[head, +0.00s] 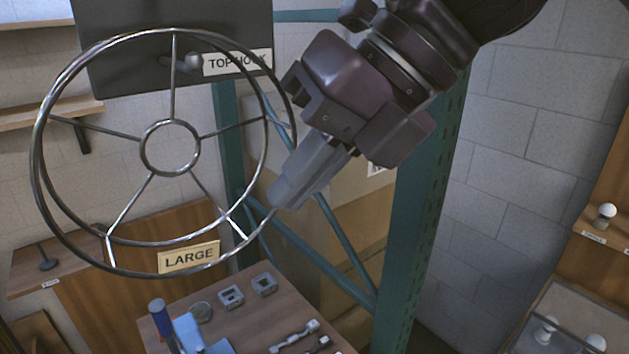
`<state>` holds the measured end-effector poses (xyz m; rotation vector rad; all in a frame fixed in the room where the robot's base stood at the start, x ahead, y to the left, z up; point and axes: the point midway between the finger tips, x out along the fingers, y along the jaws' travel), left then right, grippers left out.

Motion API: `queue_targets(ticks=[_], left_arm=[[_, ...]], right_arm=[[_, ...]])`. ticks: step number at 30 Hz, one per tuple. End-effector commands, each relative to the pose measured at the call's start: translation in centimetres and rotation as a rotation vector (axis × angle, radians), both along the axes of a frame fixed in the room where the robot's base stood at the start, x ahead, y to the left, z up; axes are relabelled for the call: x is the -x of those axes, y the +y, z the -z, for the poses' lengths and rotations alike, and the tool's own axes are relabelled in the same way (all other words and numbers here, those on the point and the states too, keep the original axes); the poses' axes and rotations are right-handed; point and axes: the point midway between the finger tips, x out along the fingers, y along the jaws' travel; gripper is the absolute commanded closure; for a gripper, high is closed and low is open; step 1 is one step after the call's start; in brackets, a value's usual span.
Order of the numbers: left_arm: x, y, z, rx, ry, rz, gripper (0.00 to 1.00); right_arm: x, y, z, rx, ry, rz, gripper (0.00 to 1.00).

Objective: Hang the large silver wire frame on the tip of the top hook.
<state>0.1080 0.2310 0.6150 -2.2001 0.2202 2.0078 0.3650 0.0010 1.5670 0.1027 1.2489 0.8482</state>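The large silver wire frame (72,77) hangs in the air at the left of the head view. It has outer rings, spokes and a small centre ring, and a tag reading LARGE (189,257) at its bottom. My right gripper (280,195) is shut on the frame's right rim, its fingers hiding the exact contact. The top hook (181,63) sticks out from a dark panel (140,75) behind the frame's upper part. A label beside it is partly covered by the frame's rim. I cannot tell the gap between frame and hook. My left gripper is not in view.
A green upright post (415,215) stands right of the frame, with braces behind. Below is a wooden table (255,315) with a blue-handled tool, metal blocks and small parts. Wooden shelves are at left; bulbs (606,212) are at right.

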Motion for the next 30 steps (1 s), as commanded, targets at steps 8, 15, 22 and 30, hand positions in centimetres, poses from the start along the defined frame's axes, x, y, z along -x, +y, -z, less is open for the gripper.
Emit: queue_targets(ticks=[8, 15, 22, 30], left_arm=[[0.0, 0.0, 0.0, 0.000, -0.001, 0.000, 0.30], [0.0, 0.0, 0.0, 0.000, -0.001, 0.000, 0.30], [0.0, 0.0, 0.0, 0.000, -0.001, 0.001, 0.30], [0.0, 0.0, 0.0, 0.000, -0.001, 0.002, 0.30]], right_arm=[[-1.2, 0.9, 0.6, 0.000, 0.001, -0.001, 1.00], [-1.7, 1.2, 1.3, -0.001, 0.001, 0.000, 1.00], [-1.8, 1.3, 1.6, 0.000, -0.001, -0.001, 1.00], [-1.8, 1.3, 1.6, -0.001, 0.000, -0.001, 1.00]])
